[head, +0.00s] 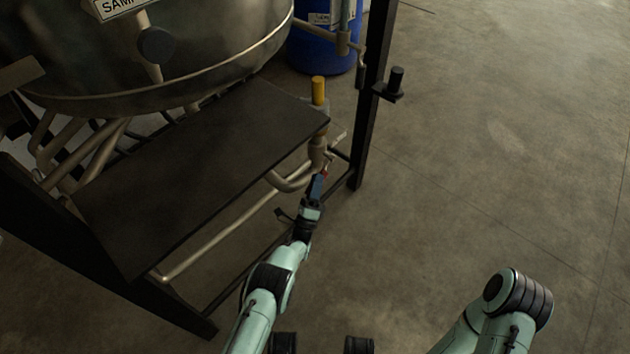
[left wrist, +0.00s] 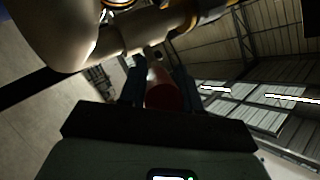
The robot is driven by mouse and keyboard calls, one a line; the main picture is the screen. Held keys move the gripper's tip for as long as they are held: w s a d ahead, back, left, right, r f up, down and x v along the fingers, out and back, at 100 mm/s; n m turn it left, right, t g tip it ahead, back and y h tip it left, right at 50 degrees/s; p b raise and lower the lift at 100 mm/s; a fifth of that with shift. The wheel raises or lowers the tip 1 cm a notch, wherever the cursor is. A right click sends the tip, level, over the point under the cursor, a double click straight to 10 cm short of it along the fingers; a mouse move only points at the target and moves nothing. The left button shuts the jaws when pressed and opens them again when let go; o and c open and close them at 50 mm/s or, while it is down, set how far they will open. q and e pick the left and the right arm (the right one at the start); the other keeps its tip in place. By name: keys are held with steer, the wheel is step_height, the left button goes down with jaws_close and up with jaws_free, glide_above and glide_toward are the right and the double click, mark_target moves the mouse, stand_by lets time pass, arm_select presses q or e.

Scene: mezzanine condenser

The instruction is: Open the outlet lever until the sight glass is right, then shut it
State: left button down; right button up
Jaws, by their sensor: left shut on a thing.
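My left gripper (head: 318,186) is shut on a red lever (head: 324,173) at the pipework below the corner of the dark shelf. In the left wrist view the red lever (left wrist: 161,93) lies between the two dark fingers (left wrist: 161,88), its end towards the camera. Pale pipes (left wrist: 150,30) run just beyond it. A pale upright tube (head: 345,18) by the blue drum may be the sight glass; I cannot read a level in it. My right arm shows at the lower right, but its gripper is out of view.
A yellow-capped valve (head: 319,92) stands above the lever. The dark shelf (head: 200,175) and large metal vessel (head: 190,45) fill the left. A black post (head: 374,90) with a bracket (head: 391,88) and a blue drum (head: 322,45) stand behind. Floor at right is clear.

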arm_select(q)
steer(key=shift+w+d+f+t, duration=0.1)
steer(key=shift+w+f+t, duration=0.1)
steer(key=shift+t, duration=0.2)
steer(key=shift+n, duration=0.3)
steer(key=shift+r, duration=0.1)
steer(key=c, duration=0.9)
jaws_free()
steer(key=shift+o, duration=0.2)
